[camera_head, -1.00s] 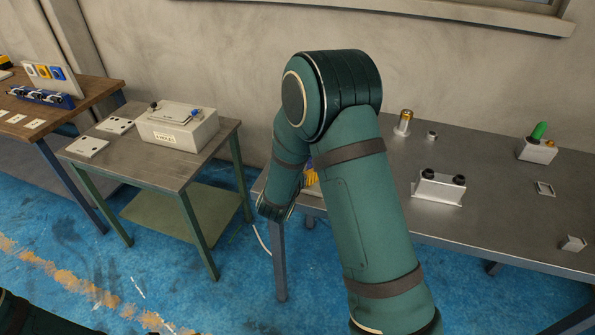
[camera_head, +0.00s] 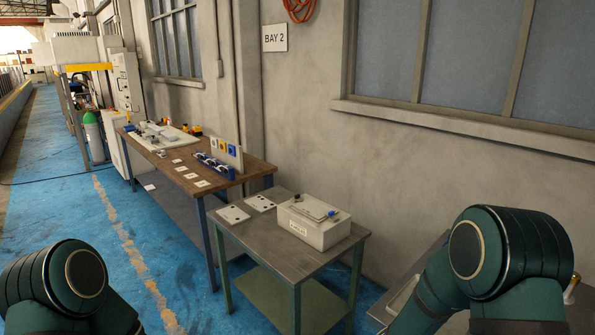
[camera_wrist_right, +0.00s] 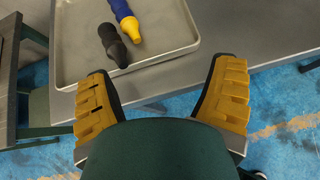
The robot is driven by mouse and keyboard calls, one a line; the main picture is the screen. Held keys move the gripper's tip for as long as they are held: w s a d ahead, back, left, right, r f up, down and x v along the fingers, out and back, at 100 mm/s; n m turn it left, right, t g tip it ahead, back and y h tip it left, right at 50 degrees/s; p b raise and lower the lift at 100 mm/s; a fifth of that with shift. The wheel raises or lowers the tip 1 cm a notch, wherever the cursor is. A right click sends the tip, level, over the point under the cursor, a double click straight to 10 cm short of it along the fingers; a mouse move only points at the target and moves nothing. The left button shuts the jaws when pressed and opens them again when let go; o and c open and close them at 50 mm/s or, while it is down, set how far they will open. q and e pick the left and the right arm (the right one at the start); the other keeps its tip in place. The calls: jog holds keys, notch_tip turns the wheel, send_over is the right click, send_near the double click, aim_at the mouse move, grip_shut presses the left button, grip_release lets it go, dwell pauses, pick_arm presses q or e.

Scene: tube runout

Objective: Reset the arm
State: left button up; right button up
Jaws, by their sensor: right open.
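My right gripper (camera_wrist_right: 163,82) shows in the right wrist view with its two yellow-padded fingers spread wide. Nothing is between them. Beyond the fingertips is a metal tray (camera_wrist_right: 170,52) on a grey table, holding a blue tube with a yellow end (camera_wrist_right: 127,20) and a black piece (camera_wrist_right: 112,45). In the head view my right arm (camera_head: 500,255) is bent at the lower right, and its gripper is out of frame. My left arm (camera_head: 70,285) is at the lower left, and its gripper is also out of frame.
A small metal table (camera_head: 285,255) carries a light box (camera_head: 315,222) and two white plates. A wooden bench (camera_head: 205,190) with blue holders and cards stands to its left. A wall (camera_head: 300,120) with windows runs behind. Blue floor (camera_head: 75,205) is open at left.

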jog(key=s+a+f+m+g+y, duration=0.5)
jog(key=s+a+f+m+g, duration=0.25)
jog(key=s+f, duration=0.5)
jog(key=s+a+m+t+y, duration=0.1)
jog(key=a+m+y, duration=0.3)
jog(key=a+m, duration=0.4)
jog(key=s+a+m+t+y, duration=0.2)
jog(key=s+a+m+y, duration=0.2)
jog(key=a+m, duration=0.4)
jog(key=shift+f+m, duration=0.4)
jog(key=shift+m, duration=0.65)
